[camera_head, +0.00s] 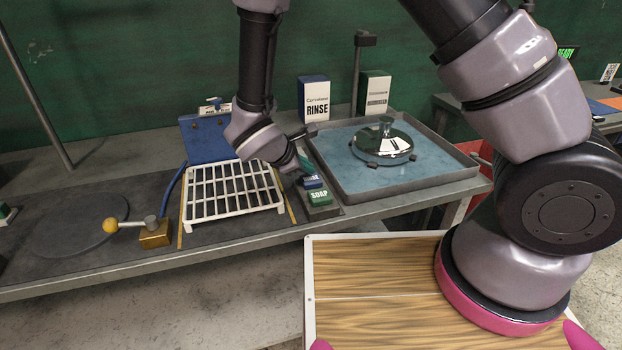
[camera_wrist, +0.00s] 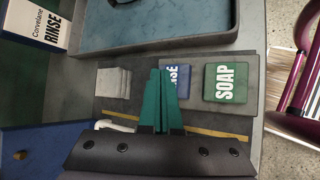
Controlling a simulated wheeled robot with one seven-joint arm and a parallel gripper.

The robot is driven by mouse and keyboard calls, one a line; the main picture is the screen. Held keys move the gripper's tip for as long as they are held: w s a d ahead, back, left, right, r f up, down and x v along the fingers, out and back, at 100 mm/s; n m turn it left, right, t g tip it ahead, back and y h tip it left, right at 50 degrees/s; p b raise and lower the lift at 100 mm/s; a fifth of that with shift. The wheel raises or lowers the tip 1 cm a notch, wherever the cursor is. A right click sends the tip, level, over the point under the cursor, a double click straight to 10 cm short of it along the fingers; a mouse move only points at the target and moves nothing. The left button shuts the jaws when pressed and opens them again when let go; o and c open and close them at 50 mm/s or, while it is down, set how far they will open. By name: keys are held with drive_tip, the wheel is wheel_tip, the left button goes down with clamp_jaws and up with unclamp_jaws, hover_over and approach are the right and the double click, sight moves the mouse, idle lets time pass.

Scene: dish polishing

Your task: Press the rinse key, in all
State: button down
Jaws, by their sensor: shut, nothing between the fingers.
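The rinse key (camera_wrist: 182,79) is a blue block with white lettering, partly covered by my fingers in the wrist view. In the head view the rinse key (camera_head: 313,183) sits just behind the green soap key (camera_head: 320,198). The soap key (camera_wrist: 223,83) is fully visible to the right in the wrist view. My gripper (camera_wrist: 161,72) has teal fingers shut together with nothing between them. Its tips lie over or beside the left edge of the rinse key; I cannot tell whether they touch it. In the head view my gripper (camera_head: 305,165) is right at the keys.
A pale block (camera_wrist: 113,83) lies left of my fingers. A blue-floored tray (camera_head: 340,188) holding a shiny lidded dish (camera_head: 383,143) stands right of the keys. A white rack (camera_head: 232,190) stands left. A rinse box (camera_head: 314,99) stands behind. A brass block with a ball lever (camera_head: 154,235) is further left.

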sight(308, 180)
drive_tip(key=shift+f, duration=0.1)
drive_tip(key=shift+f, duration=0.3)
drive_tip(key=shift+f, duration=0.55)
idle(0.7)
drive_tip(key=shift+r, duration=1)
drive_tip(key=shift+r, duration=2.5)
